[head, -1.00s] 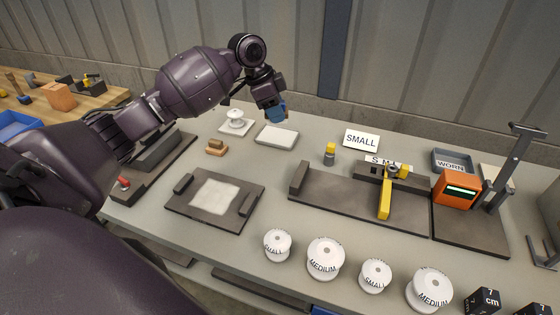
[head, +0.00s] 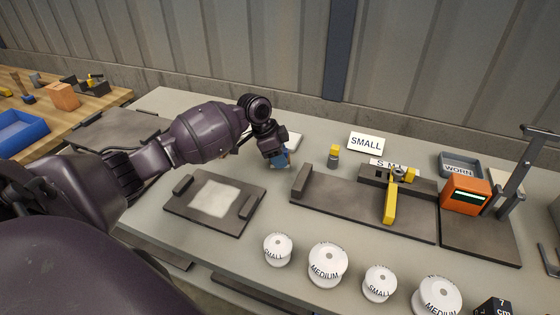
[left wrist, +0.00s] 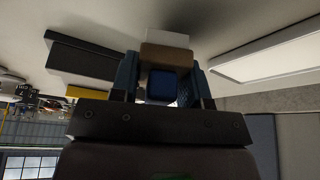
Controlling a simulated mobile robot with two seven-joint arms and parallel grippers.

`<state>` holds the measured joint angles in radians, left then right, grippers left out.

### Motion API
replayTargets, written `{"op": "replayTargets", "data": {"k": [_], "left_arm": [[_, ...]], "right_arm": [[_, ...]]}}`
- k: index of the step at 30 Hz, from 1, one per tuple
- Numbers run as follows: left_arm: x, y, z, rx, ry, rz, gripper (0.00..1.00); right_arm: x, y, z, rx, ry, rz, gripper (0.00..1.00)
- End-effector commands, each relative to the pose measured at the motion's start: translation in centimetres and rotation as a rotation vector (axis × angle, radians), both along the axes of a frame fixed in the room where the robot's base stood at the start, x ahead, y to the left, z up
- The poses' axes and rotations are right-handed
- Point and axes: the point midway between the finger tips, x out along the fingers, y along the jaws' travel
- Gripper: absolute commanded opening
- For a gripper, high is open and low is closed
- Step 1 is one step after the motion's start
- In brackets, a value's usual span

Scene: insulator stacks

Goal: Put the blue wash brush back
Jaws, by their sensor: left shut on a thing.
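My left gripper (head: 281,159) is over the table, between the dark tray with a pale pad (head: 213,197) and the long dark fixture (head: 345,200). It is shut on the blue wash brush. In the left wrist view the blue part of the brush (left wrist: 161,86) is between the bluish fingers, with a tan part (left wrist: 168,57) and a pale end beyond it. In the head view the fingers mostly hide the brush. I cannot tell whether it touches the table. My right gripper is not in view.
A white slab (head: 292,141) is partly hidden behind my left gripper. A yellow-topped grey piece (head: 333,157) stands to the right. Several white insulators, including one marked MEDIUM (head: 328,264), line the front edge. A WORN tray (head: 460,165) and orange device (head: 465,193) are at right.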

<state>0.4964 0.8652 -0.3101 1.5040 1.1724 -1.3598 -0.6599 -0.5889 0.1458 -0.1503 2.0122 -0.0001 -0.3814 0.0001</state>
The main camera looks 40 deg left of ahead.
Motion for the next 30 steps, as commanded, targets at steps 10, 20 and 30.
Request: {"op": "replayTargets", "data": {"k": [10, 20, 30], "left_arm": [[0.0, 0.0, -1.8, 0.001, -0.001, 0.001, 0.23], [0.0, 0.0, -2.1, 0.001, -0.001, 0.0, 0.6], [0.0, 0.0, -1.9, 0.001, -0.001, -0.001, 0.68]], "right_arm": [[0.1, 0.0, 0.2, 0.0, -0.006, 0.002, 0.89], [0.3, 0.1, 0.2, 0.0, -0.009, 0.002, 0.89], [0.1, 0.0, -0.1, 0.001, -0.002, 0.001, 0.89]]}}
